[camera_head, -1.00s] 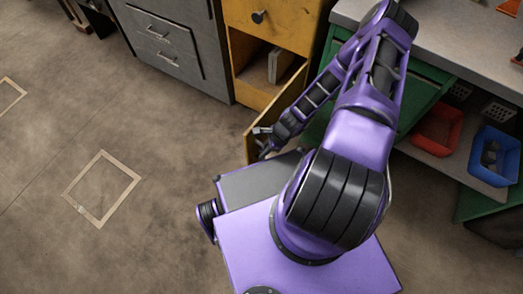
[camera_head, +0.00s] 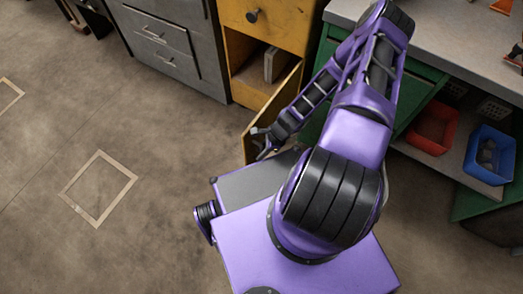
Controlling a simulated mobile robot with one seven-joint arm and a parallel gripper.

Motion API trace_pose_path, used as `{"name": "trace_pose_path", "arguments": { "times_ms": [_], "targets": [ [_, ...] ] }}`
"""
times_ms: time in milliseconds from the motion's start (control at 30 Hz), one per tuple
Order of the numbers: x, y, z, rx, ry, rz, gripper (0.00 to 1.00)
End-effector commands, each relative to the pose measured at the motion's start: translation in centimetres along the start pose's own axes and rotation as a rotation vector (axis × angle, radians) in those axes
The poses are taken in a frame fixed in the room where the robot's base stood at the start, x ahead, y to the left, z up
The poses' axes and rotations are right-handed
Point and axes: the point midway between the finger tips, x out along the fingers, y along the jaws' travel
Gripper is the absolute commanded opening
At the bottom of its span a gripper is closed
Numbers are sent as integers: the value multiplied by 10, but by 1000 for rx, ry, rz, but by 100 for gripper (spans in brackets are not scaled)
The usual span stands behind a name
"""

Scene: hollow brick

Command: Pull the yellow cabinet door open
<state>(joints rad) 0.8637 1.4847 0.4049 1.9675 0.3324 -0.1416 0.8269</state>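The yellow cabinet (camera_head: 244,42) stands at the top middle, with a drawer that has a dark round knob (camera_head: 252,15) above an open compartment. Its lower door (camera_head: 289,92) is swung out toward my base, and the inside of the compartment shows with a grey upright item (camera_head: 274,64) in it. My gripper (camera_head: 259,142) is at the free edge of the door, close to my base. It is small and partly hidden by my arm, so I cannot tell whether its fingers are closed on the door edge or a handle.
A grey drawer cabinet (camera_head: 166,45) stands left of the yellow one. At right is a green workbench (camera_head: 419,88) with a red bin (camera_head: 433,128) and a blue bin (camera_head: 490,155) on its lower shelf. The floor at left is clear, with a taped square (camera_head: 98,188).

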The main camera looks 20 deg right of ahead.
Motion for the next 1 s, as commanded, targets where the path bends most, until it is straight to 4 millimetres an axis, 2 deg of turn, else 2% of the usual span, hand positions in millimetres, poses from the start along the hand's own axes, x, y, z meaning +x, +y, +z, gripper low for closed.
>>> {"name": "trace_pose_path", "arguments": {
  "times_ms": [233, 367, 467, 800, 1000],
  "targets": [
    [-1, 0, 0, 0, 0, 0, 30],
    [-10, -1, 0, -1, 1, -2, 30],
    [-26, -1, 0, 0, 2, -3, 30],
    [-109, -1, 0, 0, 3, -4, 30],
    [-149, -1, 0, 0, 2, -3, 30]
  ]
}}
